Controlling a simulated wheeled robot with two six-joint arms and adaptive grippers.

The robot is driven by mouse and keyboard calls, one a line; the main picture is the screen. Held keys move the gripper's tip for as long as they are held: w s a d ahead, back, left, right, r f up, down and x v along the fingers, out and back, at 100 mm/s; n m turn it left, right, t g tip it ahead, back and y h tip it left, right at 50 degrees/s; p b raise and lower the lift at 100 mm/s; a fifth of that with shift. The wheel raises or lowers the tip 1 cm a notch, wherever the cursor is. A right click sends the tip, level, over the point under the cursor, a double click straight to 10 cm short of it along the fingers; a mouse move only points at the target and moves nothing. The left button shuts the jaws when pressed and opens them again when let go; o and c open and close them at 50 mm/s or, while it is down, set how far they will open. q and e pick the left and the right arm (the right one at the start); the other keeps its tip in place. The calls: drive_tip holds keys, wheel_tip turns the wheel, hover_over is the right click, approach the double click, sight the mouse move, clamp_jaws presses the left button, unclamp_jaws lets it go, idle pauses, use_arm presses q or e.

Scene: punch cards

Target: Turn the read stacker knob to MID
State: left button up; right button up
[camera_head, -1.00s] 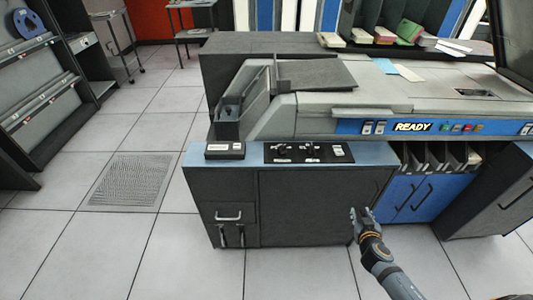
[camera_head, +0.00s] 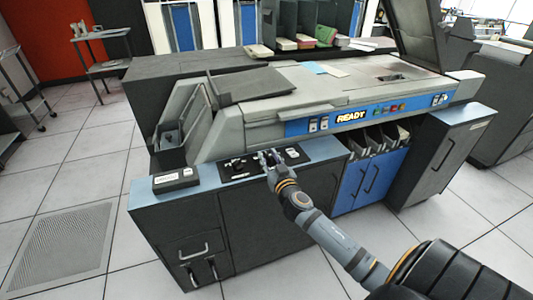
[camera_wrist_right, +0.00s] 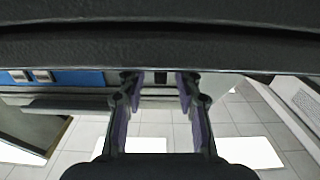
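The black control panel (camera_head: 233,172) sits on the blue-grey top of the dark cabinet. Small dark knobs (camera_head: 229,164) show on its left part; their labels and pointer directions are too small to read. My right gripper (camera_head: 269,157) is at the panel, over its middle to right part, and hides some of it. My left gripper is not in view.
Pale switches (camera_head: 292,152) sit at the panel's right end. A small boxed device (camera_head: 176,180) stands left of the panel. The grey card machine (camera_head: 260,115) with its lit READY strip (camera_head: 350,117) rises behind. Open floor (camera_head: 80,190) lies to the left.

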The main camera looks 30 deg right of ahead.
drive_tip(key=shift+x, duration=0.85)
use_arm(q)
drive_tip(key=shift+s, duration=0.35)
use_arm(e)
clamp_jaws()
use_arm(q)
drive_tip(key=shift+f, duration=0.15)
use_arm(e)
drive_tip(key=shift+f, duration=0.1)
